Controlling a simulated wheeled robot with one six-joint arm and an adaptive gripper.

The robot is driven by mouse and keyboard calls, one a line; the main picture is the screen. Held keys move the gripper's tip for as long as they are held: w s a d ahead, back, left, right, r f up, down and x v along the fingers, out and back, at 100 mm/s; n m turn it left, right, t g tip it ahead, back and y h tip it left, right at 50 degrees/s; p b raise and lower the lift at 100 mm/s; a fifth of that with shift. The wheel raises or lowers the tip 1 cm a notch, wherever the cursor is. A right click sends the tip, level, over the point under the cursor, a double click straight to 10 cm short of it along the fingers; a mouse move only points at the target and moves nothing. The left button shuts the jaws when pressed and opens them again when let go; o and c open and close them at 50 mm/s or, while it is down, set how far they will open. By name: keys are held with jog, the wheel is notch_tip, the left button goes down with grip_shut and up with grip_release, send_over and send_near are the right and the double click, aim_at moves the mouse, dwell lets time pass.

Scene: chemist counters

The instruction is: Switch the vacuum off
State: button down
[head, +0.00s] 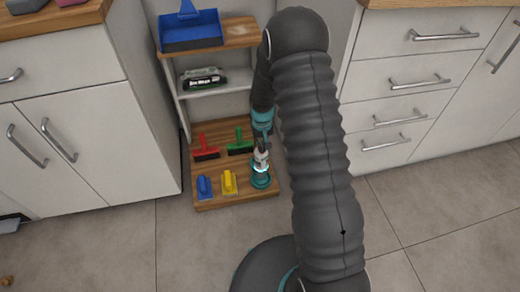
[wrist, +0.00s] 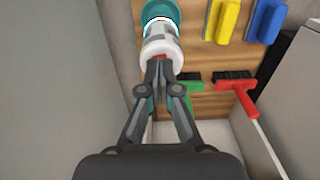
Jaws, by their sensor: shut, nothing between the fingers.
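The vacuum (head: 261,179) is a small upright teal and white device on the bottom wooden shelf. A bright cyan-white ring glows around its body. In the wrist view its white end (wrist: 160,50) faces me, with a small red patch there partly hidden by my fingertips. My gripper (head: 264,154) is shut and empty, pointing down over the vacuum's top. In the wrist view the closed fingertips (wrist: 160,66) overlap the white end at the red patch; I cannot tell whether they touch it.
A red brush (head: 206,154) and a green brush (head: 239,148) lie left of the vacuum, with blue (head: 204,186) and yellow (head: 229,182) tools in front. A blue dustpan (head: 190,36) sits on the top shelf. White cabinets (head: 85,125) and drawers (head: 425,75) flank the shelf unit.

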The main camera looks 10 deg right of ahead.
jog(key=shift+f+b, duration=0.45)
jog(key=shift+f, duration=0.15)
dwell(0.3)
jog(key=shift+r, duration=0.15)
jog(key=shift+r+p, duration=1.95)
jog(key=shift+r, duration=1.45)
jog(key=shift+s, duration=0.35)
jog(key=s+r+t, duration=0.5)
jog(key=s+r, duration=2.4)
jog(key=r, duration=0.5)
jog(key=shift+s+t, duration=0.3)
jog(key=shift+s, duration=0.1)
